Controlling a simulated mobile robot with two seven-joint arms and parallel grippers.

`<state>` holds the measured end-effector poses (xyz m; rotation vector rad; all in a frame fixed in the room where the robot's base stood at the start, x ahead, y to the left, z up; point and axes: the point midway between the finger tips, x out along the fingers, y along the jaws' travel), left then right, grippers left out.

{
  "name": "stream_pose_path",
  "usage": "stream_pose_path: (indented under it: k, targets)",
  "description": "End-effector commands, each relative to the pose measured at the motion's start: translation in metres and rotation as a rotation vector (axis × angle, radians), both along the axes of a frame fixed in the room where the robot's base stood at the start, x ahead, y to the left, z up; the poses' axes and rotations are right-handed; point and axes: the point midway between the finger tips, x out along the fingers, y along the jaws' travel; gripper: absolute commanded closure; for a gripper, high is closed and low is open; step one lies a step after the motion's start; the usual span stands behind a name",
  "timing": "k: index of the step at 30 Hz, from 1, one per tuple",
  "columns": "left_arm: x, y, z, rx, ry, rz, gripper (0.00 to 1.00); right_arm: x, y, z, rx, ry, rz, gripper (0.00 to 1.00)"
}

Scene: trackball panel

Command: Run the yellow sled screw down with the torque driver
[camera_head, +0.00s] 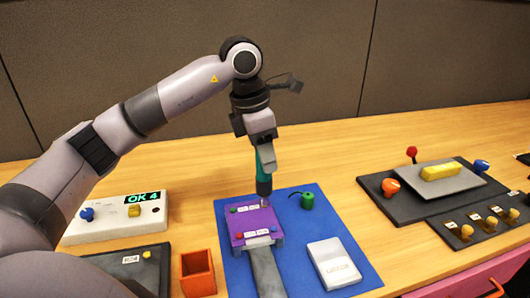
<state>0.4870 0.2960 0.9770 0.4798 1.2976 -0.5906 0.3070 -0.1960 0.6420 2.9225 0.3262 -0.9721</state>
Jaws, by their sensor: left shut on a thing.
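A purple panel (250,222) lies on the blue mat (225,270), with small coloured screws and white labels at its corners. Green (234,210), red (238,235) and blue (273,231) spots show on it. My left gripper (265,150) is shut on the teal torque driver (264,180) and holds it upright, dark end down. The driver's tip is over the panel's far right corner. I see no yellow screw there; the driver may hide it. Whether the tip touches a screw is too small to tell. My right gripper is out of view.
A grey bar (266,272) meets the panel's near edge. A white box (333,262) and green item (307,200) are on the mat. An orange bin (197,272) and white "OK 4" unit (115,220) stand left. Black fixtures (385,205) with knobs stand right.

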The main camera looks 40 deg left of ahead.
Motion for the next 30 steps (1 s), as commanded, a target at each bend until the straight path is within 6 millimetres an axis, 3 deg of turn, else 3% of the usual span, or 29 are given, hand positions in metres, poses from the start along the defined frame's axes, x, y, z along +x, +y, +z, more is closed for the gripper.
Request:
stream_pose_path:
  k: [4,22,30]
  targets:
    - [-0.001,-0.001,0.003,0.001,0.012,-0.002,0.92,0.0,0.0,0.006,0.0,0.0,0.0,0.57]
    - [0.0,0.0,0.056,-0.001,0.001,0.0,0.92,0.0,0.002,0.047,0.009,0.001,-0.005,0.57]
    - [0.0,0.0,0.06,0.0,0.001,0.0,0.92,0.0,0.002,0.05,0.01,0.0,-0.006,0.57]
